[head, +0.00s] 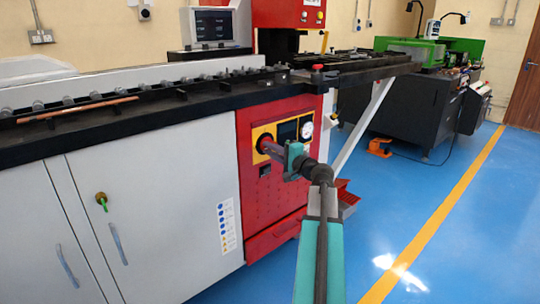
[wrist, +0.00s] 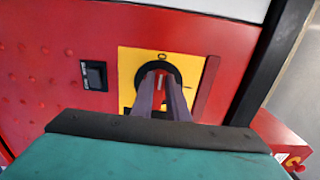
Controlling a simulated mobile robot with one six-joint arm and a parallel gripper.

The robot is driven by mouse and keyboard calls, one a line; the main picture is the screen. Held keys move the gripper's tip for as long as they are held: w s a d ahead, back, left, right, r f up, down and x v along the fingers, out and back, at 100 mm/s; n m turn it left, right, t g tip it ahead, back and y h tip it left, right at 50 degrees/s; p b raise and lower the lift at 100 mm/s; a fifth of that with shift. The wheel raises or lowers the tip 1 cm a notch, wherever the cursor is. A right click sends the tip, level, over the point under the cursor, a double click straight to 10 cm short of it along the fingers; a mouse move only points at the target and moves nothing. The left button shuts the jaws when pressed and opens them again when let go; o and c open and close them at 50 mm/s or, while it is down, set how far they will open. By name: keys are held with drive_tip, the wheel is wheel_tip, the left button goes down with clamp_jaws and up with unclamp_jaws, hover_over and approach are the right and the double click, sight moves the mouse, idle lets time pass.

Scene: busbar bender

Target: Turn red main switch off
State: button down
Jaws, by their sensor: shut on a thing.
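The red main switch (wrist: 160,82) sits on a yellow plate (wrist: 128,62) with a dark round collar, on the front of the red cabinet. In the wrist view a "0" mark shows at the top of the plate, above the knob. My gripper (wrist: 160,78) is shut on the switch knob, one finger on each side. A small red strip of the knob with a pale mark shows between the fingers, pointing roughly toward the "0". The fingers hide the rest of it. In the head view my gripper (head: 270,147) reaches the switch from the right.
The black machine bed (head: 215,96) overhangs above.

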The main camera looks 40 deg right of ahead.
idle(0.3)
drive_tip(key=c, duration=1.7)
unclamp_jaws()
drive_tip(key=shift+s, duration=0.15)
drive_tip(key=s+p, duration=0.1)
drive_tip(key=s, duration=0.3)
drive_tip(key=s+p, duration=0.1)
drive_tip(key=s, duration=0.4)
drive_tip(key=s+a, duration=0.1)
drive_tip(key=s, duration=0.3)
drive_tip(key=shift+s+p, duration=0.25)
drive_tip(key=shift+p, duration=0.15)
